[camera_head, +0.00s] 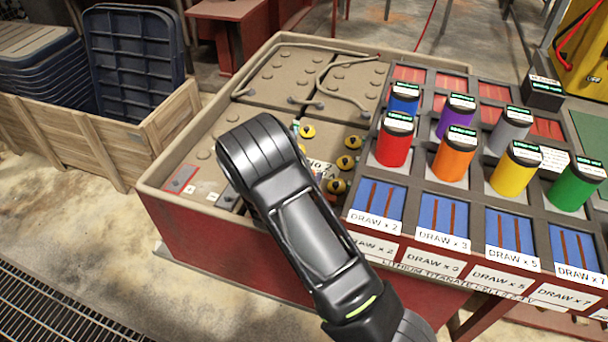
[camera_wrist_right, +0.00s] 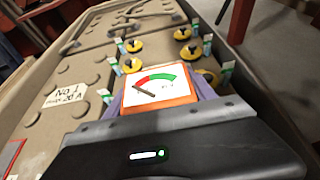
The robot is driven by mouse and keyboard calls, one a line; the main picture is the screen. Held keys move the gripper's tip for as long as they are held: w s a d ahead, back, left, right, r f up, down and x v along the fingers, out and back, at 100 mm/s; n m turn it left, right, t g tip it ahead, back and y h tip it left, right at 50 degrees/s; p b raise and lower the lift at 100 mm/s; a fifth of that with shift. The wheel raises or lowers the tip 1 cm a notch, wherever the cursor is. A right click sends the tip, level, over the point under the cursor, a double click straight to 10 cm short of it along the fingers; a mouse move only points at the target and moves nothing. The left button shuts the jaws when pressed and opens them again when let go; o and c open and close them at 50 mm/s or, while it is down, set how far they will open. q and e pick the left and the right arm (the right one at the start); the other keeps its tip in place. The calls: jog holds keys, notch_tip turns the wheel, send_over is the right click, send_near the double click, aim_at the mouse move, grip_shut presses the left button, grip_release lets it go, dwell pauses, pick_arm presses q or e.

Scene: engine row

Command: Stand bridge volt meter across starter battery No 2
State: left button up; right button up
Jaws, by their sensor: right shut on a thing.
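The volt meter (camera_wrist_right: 160,90) is an orange block with a white dial face, a green and red scale and a dark needle. It shows in the wrist view between the fingers of my right gripper (camera_wrist_right: 160,97), which is shut on it. The meter is above the beige battery tray (camera_wrist_right: 40,150), close to several yellow terminals with black tops (camera_wrist_right: 133,46). A label reading No 1 (camera_wrist_right: 68,94) lies left of it. In the head view my right arm hides the gripper and the meter. My left gripper is out of view.
Right of the tray (camera_head: 150,186) in the head view is a rack (camera_head: 432,197) with several coloured cylinders, including a red one (camera_head: 394,140). Cables (camera_head: 345,95) cross the far batteries. A wooden crate (camera_head: 160,125) with dark bins stands left.

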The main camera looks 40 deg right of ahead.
jog(key=shift+f+b, duration=0.85)
jog(key=shift+f, duration=0.35)
jog(key=o, duration=1.8)
jog(key=p+v, duration=0.1)
jog(key=v, duration=0.6)
jog(key=shift+s+a+r, duration=0.15)
jog(key=shift+s+a, duration=0.05)
jog(key=shift+a, duration=0.15)
